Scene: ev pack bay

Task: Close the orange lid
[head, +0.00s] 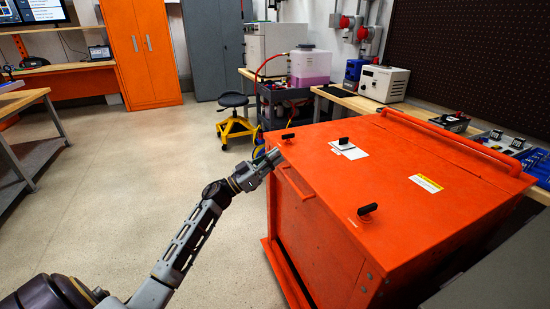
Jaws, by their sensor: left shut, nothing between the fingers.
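The orange lid (400,190) lies flat on top of a large orange box (318,235) at the right. I see no gap between lid and box from here. Black latches or knobs stand on the lid, one (367,209) near the front and another (343,141) on a white plate. My left gripper (273,156) is shut and empty, at the lid's left edge near its far left corner. I cannot tell whether it touches the lid. My right gripper is not in view.
A bench (345,98) with a white instrument (384,82) and blue bins (508,143) stands behind the box. A black stool with a yellow base (234,127) is beyond my left gripper. Open floor (130,190) lies to the left, with a workbench (22,98) at the far left.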

